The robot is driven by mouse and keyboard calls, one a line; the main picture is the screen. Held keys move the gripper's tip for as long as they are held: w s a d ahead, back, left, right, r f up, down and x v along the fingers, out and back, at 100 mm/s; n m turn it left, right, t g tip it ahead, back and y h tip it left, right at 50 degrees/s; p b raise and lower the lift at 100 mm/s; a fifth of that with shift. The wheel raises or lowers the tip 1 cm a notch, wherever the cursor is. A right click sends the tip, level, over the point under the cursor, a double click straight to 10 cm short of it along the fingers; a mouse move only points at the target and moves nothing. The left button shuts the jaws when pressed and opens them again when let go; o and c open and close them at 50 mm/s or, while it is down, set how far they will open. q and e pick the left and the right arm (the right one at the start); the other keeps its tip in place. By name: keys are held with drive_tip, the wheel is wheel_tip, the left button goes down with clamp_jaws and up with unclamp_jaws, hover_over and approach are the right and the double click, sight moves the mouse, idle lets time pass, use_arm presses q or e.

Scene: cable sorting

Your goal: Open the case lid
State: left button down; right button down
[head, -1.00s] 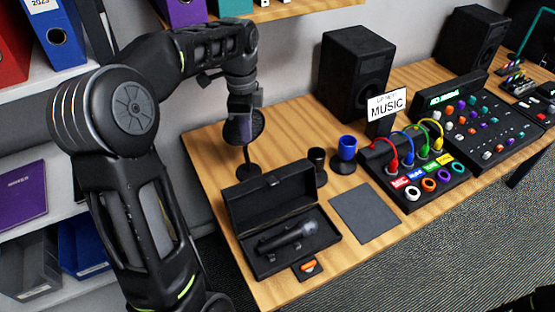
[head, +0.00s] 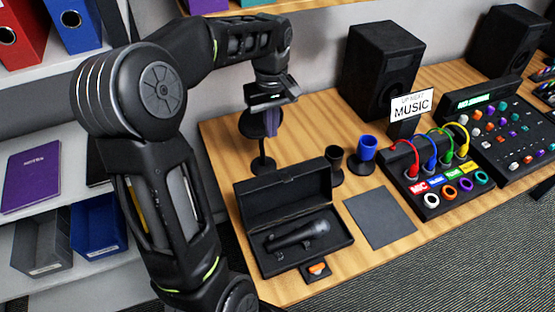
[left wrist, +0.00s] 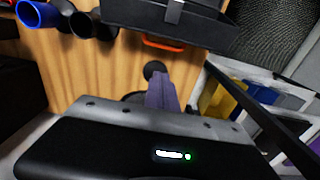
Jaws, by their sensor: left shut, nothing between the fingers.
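The black case (head: 300,245) lies on the wooden table with its lid (head: 285,193) standing up at the back, open. A dark microphone (head: 298,235) lies inside on the right. My left gripper (head: 271,124) is shut and empty, high above the table behind the lid, apart from the case. Its fingers show in the left wrist view (left wrist: 163,92), pointing toward a round black stand base. Part of the case (left wrist: 185,20) shows at the top of the left wrist view, with an orange strip at its edge. My right gripper is out of view.
A round-headed black stand (head: 262,165) rises under my left gripper. A black cup (head: 335,160) and a blue cup (head: 366,150) stand right of the lid. A grey mat (head: 380,217) lies right of the case. A speaker (head: 380,72) stands behind; shelves are at left.

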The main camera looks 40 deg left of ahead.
use_arm(q)
drive_tip(key=d+f, duration=0.1)
drive_tip(key=f, duration=0.2)
drive_tip(key=s+f+p, duration=0.1)
drive_tip(key=f, duration=0.1)
drive_tip(key=d+f+p, duration=0.1)
drive_tip(key=f, duration=0.2)
drive_tip(key=shift+s+d+f, duration=0.2)
drive_tip(key=shift+d+f, duration=0.15)
drive_tip(key=shift+s+d, duration=0.1)
drive_tip(key=shift+d, duration=0.15)
